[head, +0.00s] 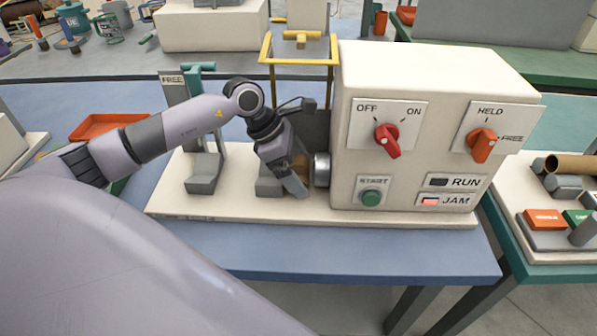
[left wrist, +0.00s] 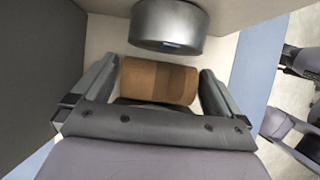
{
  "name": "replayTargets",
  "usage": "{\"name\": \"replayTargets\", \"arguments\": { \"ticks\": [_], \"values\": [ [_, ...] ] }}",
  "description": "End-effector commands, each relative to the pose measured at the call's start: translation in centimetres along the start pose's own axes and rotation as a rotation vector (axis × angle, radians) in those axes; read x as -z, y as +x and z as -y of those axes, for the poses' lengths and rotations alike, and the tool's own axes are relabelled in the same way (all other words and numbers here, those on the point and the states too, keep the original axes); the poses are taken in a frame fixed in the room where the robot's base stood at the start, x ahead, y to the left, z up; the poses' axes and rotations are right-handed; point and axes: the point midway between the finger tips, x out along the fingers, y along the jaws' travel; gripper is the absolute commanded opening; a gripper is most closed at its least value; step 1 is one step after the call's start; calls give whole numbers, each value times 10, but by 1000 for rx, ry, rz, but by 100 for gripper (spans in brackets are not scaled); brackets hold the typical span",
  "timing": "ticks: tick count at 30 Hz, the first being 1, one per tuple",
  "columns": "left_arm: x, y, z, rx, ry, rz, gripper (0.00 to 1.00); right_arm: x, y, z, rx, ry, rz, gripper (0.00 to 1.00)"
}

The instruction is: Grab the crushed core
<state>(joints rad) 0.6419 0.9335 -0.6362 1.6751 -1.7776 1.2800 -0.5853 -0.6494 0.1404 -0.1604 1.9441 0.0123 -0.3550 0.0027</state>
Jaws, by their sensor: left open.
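The crushed core, a short brown cylinder (left wrist: 160,80), lies crosswise in the left wrist view, just in front of a grey metal spindle (left wrist: 170,25). In the head view only a bit of the core (head: 300,162) shows past my gripper, beside the spindle (head: 321,170) on the machine's left side. My left gripper (head: 288,178) is open. In the left wrist view its fingers stand one at each end of the core, with narrow gaps. I cannot tell whether either finger touches it.
The cream winder housing (head: 432,85) stands close right of my left gripper; its JAM lamp (head: 430,201) is lit red and RUN is dark. A grey stand marked FREE (head: 203,170) is left of the gripper. A yellow frame (head: 297,62) rises behind. The blue table front (head: 330,250) is clear.

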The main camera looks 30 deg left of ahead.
Motion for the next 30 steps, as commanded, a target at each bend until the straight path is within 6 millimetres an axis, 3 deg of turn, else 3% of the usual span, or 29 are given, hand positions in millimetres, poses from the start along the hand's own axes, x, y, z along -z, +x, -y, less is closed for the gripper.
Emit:
{"name": "replayTargets", "arguments": {
  "ticks": [4, 8, 9, 20, 28, 30],
  "values": [
    [0, 0, 0, 0, 0, 0, 100, 0, 0, 0, -1, 0, -1, 43],
    [0, 0, 0, 0, 0, 0, 58, 1, 0, -1, -1, 0, -3, 43],
    [0, 0, 0, 0, 0, 0, 55, 1, 0, -1, -1, 0, -3, 43],
    [-2, -3, 0, -1, 1, 1, 55, 2, 0, -1, -2, 0, -6, 43],
    [-19, -33, -1, -5, 4, 4, 55, -2, 3, -1, -1, 3, -5, 43],
    [-16, -30, 10, 1, 4, -2, 55, -2, 3, 0, 0, 4, -5, 43]
  ]
}}
